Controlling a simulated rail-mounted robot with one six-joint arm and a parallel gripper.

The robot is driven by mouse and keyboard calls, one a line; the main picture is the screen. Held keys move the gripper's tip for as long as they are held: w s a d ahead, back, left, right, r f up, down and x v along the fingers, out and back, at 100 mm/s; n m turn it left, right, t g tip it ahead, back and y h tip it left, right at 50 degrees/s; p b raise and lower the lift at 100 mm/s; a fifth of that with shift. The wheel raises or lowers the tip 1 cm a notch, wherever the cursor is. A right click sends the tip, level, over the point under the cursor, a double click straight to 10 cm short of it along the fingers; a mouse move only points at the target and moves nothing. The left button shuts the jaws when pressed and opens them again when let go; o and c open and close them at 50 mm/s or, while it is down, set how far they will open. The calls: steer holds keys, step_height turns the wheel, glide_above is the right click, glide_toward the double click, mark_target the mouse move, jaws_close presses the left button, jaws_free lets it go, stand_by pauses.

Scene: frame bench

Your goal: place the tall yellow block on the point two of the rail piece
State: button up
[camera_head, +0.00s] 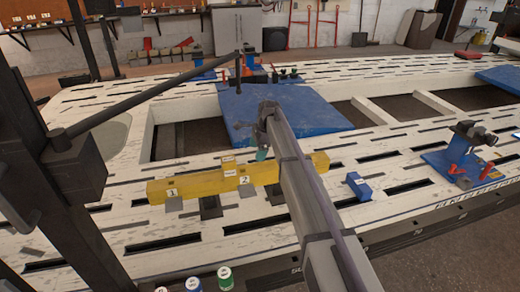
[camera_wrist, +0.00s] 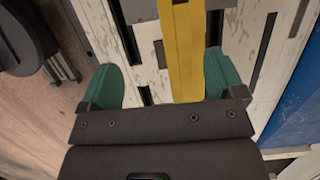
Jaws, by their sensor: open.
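The yellow rail piece (camera_head: 200,186) lies across the white slotted bench in the head view, with white labels 1 and 2 on its front side. A yellow block (camera_head: 229,168) with a pale label rises above the rail's top, just left of label 2; I cannot tell whether it rests on the rail or stands behind it. My gripper (camera_head: 262,152) is above the rail, right of that block, partly hidden by my arm. In the wrist view my gripper (camera_wrist: 165,88) is open, its green fingers either side of a long yellow piece (camera_wrist: 186,50), with gaps on both sides.
A small blue block (camera_head: 359,187) lies right of the rail. A blue plate (camera_head: 300,105) lies behind it. A blue fixture with red handles (camera_head: 455,165) stands at the right. Several coloured cylinders (camera_head: 225,278) stand at the front edge. Slots and large openings cut the bench.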

mark_target(229, 159)
steer(key=a, duration=0.3)
steer(key=s+a, duration=0.1)
steer(key=a, duration=0.2)
steer(key=s+a, duration=0.1)
steer(key=a, duration=0.2)
steer(key=shift+a, duration=0.4)
steer(key=b+x, duration=0.5)
steer(key=shift+s+a+f, duration=0.1)
steer(key=shift+s+a, duration=0.05)
steer(key=shift+a, duration=0.3)
steer(key=shift+c, duration=0.3)
steer(key=c, duration=1.3)
steer(key=shift+o, duration=0.2)
steer(key=shift+d, duration=0.1)
